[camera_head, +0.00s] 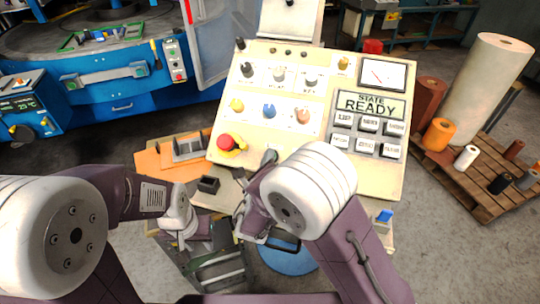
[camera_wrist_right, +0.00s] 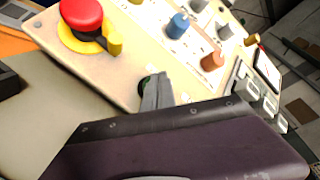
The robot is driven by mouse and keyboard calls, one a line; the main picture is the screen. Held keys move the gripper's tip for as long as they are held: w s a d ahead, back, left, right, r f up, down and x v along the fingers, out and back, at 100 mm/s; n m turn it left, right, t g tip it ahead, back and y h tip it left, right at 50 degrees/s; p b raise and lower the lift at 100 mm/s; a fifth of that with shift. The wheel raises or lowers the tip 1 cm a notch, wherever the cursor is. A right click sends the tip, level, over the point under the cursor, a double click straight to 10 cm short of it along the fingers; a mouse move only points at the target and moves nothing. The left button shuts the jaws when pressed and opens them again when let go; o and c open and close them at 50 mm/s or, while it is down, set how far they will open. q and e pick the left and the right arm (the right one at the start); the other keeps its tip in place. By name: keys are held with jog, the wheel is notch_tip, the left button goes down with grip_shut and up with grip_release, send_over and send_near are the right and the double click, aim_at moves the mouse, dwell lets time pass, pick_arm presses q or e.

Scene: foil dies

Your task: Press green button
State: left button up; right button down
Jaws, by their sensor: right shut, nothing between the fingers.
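A cream control panel (camera_head: 315,150) stands in front of me with buttons, knobs and a display reading "STATE READY" (camera_head: 371,103). In the right wrist view a small part of the green button (camera_wrist_right: 143,84) shows on the panel face, mostly hidden behind my right gripper (camera_wrist_right: 157,92). My right gripper (camera_head: 269,157) is shut and empty, its tip at the panel's lower part over the green button; I cannot tell whether it touches. In the head view it hides the button. My left gripper (camera_head: 184,222) is low, left of the panel and away from it; its fingers are unclear.
A red emergency knob (camera_head: 228,143) on a yellow base, also in the right wrist view (camera_wrist_right: 82,14), sits left of my right gripper. Yellow, blue (camera_head: 269,111) and orange knobs are above. A grey keypad (camera_head: 367,135) is to the right. A pallet (camera_head: 478,185) with rolls stands farther right.

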jog(key=shift+w+f, duration=0.1)
jog(key=shift+f, duration=0.1)
jog(key=shift+r, duration=0.1)
dwell(0.4)
jog(key=shift+s+a+r+p, duration=0.1)
jog(key=shift+s+r+p, duration=0.4)
jog(key=shift+r+p, duration=0.15)
jog(key=shift+r, duration=0.15)
jog(key=s+r+p, duration=0.1)
jog(key=r+p, duration=0.1)
jog(key=s+r+p, duration=0.1)
jog(key=r, duration=0.1)
jog(key=shift+s+a+p, duration=0.35)
jog(key=shift+a+p, duration=0.05)
